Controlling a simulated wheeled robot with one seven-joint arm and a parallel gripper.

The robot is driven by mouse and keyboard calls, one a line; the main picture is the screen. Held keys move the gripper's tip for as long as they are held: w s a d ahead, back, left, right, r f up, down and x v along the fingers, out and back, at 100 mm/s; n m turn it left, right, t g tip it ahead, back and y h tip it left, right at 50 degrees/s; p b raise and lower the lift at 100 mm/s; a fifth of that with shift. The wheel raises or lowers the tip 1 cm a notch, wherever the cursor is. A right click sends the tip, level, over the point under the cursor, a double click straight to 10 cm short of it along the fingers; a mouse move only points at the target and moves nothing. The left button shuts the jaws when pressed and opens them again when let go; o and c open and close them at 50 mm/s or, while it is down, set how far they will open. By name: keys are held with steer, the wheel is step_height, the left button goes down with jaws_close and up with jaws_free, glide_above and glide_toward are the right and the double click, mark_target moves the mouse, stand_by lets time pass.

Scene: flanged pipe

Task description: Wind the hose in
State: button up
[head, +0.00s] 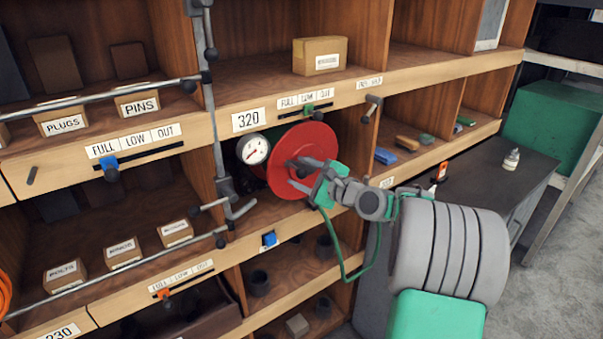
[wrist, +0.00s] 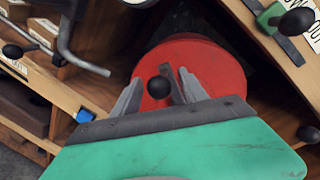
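A red round reel (head: 308,150) sits in the shelf bay marked 320; it also fills the middle of the wrist view (wrist: 205,62). A black knob (wrist: 158,87) stands out in front of its face. My gripper (head: 292,174) is at the reel, its two grey fingers apart on either side of the knob in the wrist view (wrist: 157,92). I cannot tell whether the fingers touch the knob. No hose shows clearly on the reel. A thin green line (head: 345,272) loops below my gripper and back up toward my arm; I cannot tell whether it is hose or my own cable.
A white-faced gauge (head: 253,149) is left of the reel. A grey pipe frame with levers (head: 222,120) stands left of it. A cardboard box (head: 320,55) is on the shelf above. An orange coil (head: 4,292) shows at the left edge. A dark cabinet (head: 490,185) stands at right.

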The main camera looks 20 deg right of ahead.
steer(key=shift+s+d, duration=0.2)
steer(key=shift+s, duration=0.2)
steer(key=b+v, duration=0.2)
steer(key=v, duration=0.4)
steer(key=shift+s+d, duration=0.1)
steer(key=shift+s+d+r, duration=0.1)
steer(key=shift+s+r, duration=0.1)
steer(key=shift+s, duration=0.1)
